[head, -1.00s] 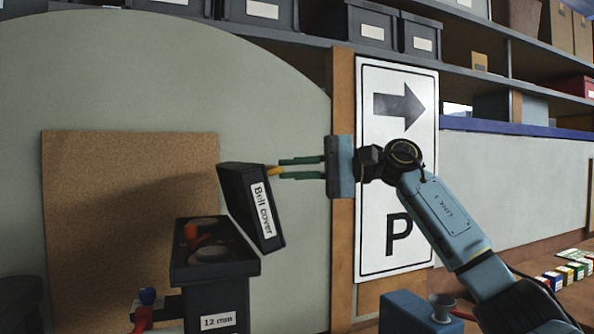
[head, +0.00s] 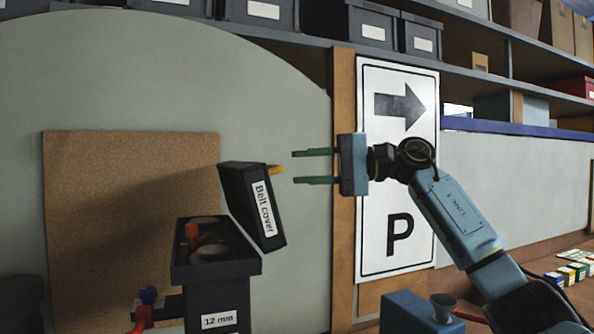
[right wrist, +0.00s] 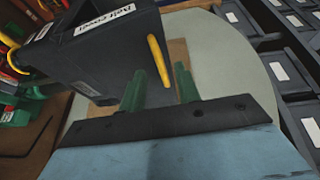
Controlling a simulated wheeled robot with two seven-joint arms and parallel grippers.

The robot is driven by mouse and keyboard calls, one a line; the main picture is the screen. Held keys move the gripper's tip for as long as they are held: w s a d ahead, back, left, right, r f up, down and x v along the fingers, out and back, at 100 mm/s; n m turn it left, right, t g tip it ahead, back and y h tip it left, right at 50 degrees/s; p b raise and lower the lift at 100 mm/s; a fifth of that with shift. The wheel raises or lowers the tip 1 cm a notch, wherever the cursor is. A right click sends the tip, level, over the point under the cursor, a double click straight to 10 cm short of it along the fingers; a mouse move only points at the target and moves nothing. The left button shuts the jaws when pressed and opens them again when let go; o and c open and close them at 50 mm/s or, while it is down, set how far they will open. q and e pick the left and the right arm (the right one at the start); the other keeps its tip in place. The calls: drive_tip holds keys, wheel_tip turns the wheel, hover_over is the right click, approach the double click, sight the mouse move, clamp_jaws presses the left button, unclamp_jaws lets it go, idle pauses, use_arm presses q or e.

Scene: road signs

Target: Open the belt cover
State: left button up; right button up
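The belt cover (head: 252,207) is a dark lid with a white "Belt cover" label. It stands tilted up, hinged at the right side of a dark housing (head: 215,265), so the housing's inside shows. A yellow handle (head: 276,170) sticks out from the cover's upper part. My right gripper (head: 313,166) is open and empty, its green fingers pointing left, a little right of the handle and apart from it. In the right wrist view the cover (right wrist: 90,50) and the yellow handle (right wrist: 158,60) lie beyond the fingers (right wrist: 160,88). My left gripper is not in view.
A "12 mm" label (head: 219,319) is on the housing's front. A cork board (head: 125,200) is behind it. A parking sign (head: 397,170) stands behind my right arm. Shelves with dark bins (head: 361,25) run along the top. Open space lies around the gripper.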

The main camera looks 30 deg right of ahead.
drive_tip(key=b+v, duration=0.1)
drive_tip(key=v, duration=1)
drive_tip(key=shift+d, duration=0.1)
